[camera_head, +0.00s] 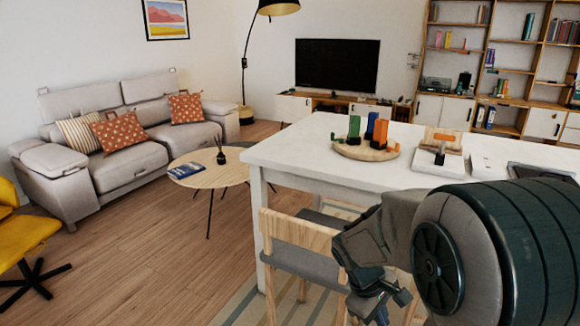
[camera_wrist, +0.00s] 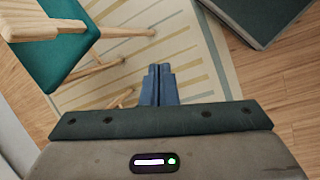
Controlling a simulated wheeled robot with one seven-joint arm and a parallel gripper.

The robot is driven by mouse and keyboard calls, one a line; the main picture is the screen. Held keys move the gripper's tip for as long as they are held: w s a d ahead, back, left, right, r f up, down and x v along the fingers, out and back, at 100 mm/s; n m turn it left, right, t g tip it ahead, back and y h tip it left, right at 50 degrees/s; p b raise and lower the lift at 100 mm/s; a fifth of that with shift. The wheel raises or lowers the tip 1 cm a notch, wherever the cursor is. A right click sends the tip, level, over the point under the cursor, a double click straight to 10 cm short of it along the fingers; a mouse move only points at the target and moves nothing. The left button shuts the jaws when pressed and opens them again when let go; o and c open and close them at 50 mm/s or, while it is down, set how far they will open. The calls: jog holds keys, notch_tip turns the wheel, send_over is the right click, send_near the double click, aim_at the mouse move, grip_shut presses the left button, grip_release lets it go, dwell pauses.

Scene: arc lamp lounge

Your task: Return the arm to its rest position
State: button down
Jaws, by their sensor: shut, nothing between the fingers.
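My arm shows at the lower right of the head view, bent downward beside the white table (camera_head: 300,152). My gripper (camera_wrist: 158,70) points down over the striped rug (camera_wrist: 185,70) in the wrist view, its two blue fingers together with nothing between them. In the head view the fingertips are cut off or hidden at the bottom edge. A wooden chair (camera_head: 300,229) stands against the table, just left of my arm. In the wrist view a chair with a green seat (camera_wrist: 55,50) lies close to the left of my fingers.
On the table are a round wooden board (camera_head: 361,151) with coloured blocks and a white tray (camera_head: 438,161). A low oval table (camera_head: 215,172), a grey sofa (camera_head: 110,150) and a yellow chair (camera_head: 25,235) stand left. The wooden floor (camera_head: 150,250) between is free.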

jog(key=s+a+r+m+t+y+p, duration=0.1)
jog(key=s+a+r+m+y+p, duration=0.1)
jog(key=r, duration=0.6)
jog(key=s+a+r+m+t+y+p, duration=0.2)
jog(key=s+r+m+p, duration=0.3)
jog(key=s+r, duration=0.3)
jog(key=shift+s+a+r+m+p, duration=0.2)
jog(key=shift+s+r+m+p, duration=0.1)
jog(key=shift+s+m, duration=0.4)
